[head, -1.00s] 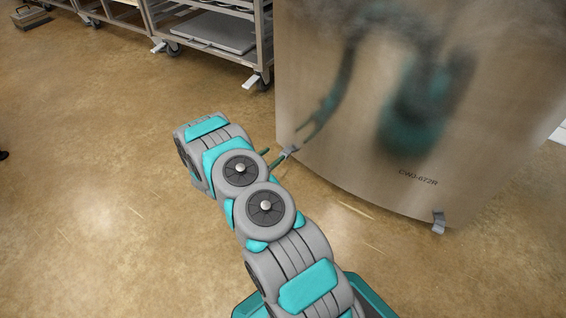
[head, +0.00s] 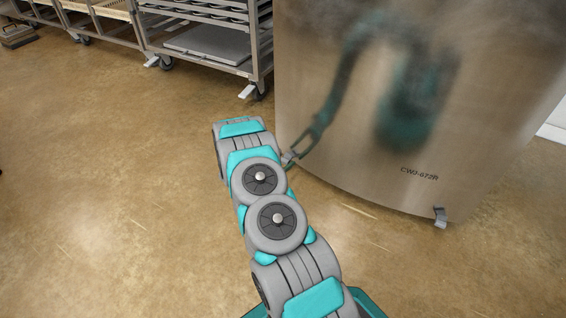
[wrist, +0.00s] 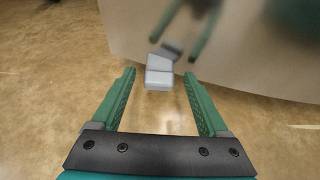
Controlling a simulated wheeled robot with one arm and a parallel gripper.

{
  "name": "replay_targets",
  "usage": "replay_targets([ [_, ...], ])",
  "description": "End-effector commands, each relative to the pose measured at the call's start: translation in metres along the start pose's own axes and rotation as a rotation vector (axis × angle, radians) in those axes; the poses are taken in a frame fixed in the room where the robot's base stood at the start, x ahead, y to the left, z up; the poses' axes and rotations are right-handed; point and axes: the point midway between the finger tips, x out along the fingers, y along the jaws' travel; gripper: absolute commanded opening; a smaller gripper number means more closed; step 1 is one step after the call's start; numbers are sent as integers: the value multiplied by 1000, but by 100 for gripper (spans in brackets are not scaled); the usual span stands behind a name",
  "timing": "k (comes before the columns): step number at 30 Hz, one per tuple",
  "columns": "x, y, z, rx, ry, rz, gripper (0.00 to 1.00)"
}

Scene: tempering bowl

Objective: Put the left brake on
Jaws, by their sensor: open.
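The left brake (head: 289,157) is a small grey metal pedal at the bottom left edge of the large steel bowl (head: 350,170). In the wrist view the left brake (wrist: 159,78) shows as a pale two-part tab, with the bowl wall (wrist: 240,60) behind it. My gripper (wrist: 158,75) is open, its green fingertips to either side of the pedal's near end. I see no contact between fingers and pedal. In the head view my arm hides most of the gripper. The right brake (head: 440,216) is a similar tab at the bowl's lower right.
The bowl's shiny wall, marked CWJ-672R, mirrors my arm. A wheeled metal rack (head: 207,45) with trays stands at the back left, beside a shelf cart with pale crates (head: 108,10). The brown floor (head: 110,200) on the left is clear.

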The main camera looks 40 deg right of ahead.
Motion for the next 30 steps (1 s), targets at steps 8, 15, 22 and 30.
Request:
replay_targets([
  [8, 2, 0, 1, 1, -2, 1, 78],
  [15, 2, 0, 1, 0, -2, 1, 52],
  [22, 2, 0, 1, 1, -2, 0, 26],
  [30, 2, 0, 1, 1, -2, 0, 0],
])
